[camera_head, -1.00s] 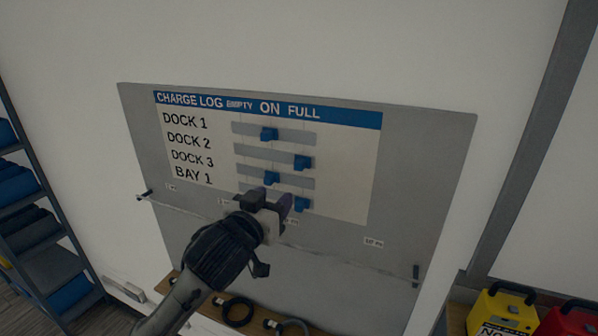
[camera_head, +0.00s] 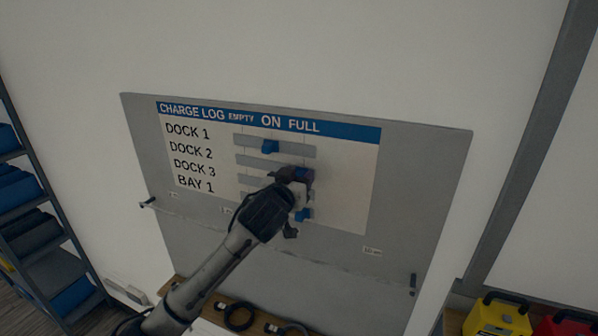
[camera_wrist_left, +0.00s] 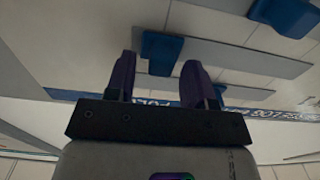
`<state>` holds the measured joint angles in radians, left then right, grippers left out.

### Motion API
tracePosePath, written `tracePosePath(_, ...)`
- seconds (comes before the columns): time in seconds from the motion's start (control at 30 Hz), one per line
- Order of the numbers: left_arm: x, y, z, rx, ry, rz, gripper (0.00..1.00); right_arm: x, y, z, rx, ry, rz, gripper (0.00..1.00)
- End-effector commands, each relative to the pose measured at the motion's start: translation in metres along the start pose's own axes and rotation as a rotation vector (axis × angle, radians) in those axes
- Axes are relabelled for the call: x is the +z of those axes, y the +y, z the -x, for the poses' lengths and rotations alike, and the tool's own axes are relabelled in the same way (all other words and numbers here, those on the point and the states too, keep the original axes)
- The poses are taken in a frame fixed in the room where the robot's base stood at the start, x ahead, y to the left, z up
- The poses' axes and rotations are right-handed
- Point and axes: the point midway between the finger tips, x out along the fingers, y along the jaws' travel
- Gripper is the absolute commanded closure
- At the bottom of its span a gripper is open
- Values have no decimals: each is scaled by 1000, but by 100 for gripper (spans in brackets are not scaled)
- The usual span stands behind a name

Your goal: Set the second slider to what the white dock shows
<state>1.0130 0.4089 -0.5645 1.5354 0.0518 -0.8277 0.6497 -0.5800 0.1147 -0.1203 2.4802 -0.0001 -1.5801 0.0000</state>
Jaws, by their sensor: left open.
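The charge log board (camera_head: 420,190) hangs on the wall, with slider rows for Dock 1, Dock 2, Dock 3 and Bay 1. The second slider (camera_head: 303,173), in the Dock 2 row, is blue and stands under FULL, partly covered by my left gripper (camera_head: 296,174). In the left wrist view, upside down, this slider (camera_wrist_left: 160,50) shows between the open fingers (camera_wrist_left: 160,68); contact cannot be told. The Dock 1 slider (camera_head: 270,146) is under ON. The Dock 3 slider is hidden in the head view. No white dock or right gripper is in view.
The Bay 1 slider (camera_head: 303,214) sits just below my gripper. Another blue slider (camera_wrist_left: 285,15) is near in the wrist view. A shelf (camera_head: 50,270) stands at left; a yellow case (camera_head: 497,318) and a red case (camera_head: 565,326) are at lower right.

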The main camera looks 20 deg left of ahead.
Motion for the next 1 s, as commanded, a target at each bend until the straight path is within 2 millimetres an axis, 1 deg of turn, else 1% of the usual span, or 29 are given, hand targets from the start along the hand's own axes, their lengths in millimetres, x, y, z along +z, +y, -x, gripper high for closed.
tracePosePath(0.2,0,1,-9,1,0,0,51,-1,2,3,4,-1,6,57)
tracePosePath(0.53,1,0,-11,0,0,0,51,0,3,3,7,-2,9,57)
tracePosePath(0.57,1,0,-10,0,0,0,53,0,3,3,7,-2,9,57)
tracePosePath(1.0,0,0,-10,0,0,0,95,-1,1,3,1,-1,2,57)
